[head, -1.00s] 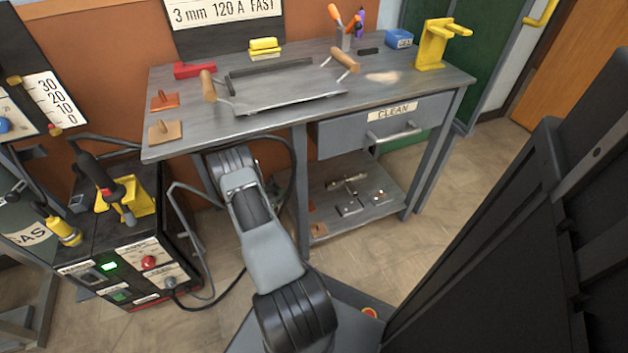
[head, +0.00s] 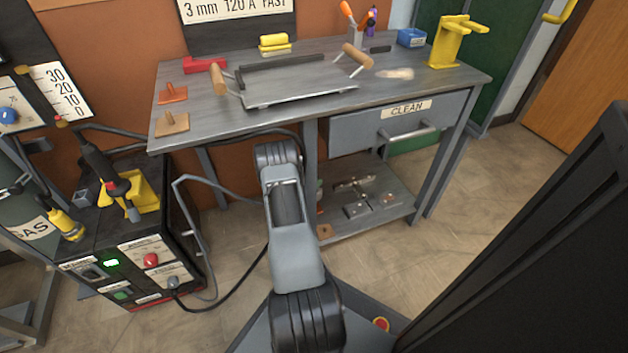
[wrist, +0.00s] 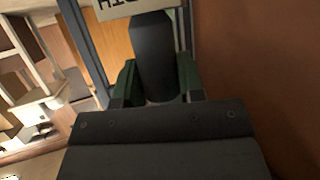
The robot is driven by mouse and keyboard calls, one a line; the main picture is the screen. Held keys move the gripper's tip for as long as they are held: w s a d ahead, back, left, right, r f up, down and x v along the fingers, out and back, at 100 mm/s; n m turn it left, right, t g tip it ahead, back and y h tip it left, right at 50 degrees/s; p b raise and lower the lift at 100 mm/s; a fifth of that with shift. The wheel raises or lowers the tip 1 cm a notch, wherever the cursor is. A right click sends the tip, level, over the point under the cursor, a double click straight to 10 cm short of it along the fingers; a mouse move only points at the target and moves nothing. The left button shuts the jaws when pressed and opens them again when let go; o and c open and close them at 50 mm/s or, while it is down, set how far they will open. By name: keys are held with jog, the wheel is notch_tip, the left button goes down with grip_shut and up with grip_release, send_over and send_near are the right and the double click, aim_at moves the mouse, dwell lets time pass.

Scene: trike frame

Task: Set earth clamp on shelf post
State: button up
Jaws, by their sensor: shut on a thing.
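My gripper (wrist: 152,78) is shut on a dark block-shaped body, which I take for the earth clamp (wrist: 152,45). A pale tag with upside-down lettering, cut off at the top edge, shows at its far end. In the head view my own arm hides the gripper and the clamp, under the bench's left part. A grey bench leg at the shelf's left end, likely the shelf post (head: 310,165), stands just right of my arm. Blue-grey uprights show beside the clamp in the wrist view; I cannot tell whether the clamp touches any.
The lower shelf (head: 385,212) carries several small metal parts. The black welding machine (head: 140,245) stands left, with cables running toward my arm. Floor right of the shelf is clear.

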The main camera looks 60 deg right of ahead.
notch_tip(320, 180, down, 3)
jog(key=shift+f+b, duration=0.1)
jog(key=shift+b, duration=0.85)
jog(key=shift+f, duration=1.55)
jog(key=shift+f, duration=0.45)
jog(key=o, duration=1)
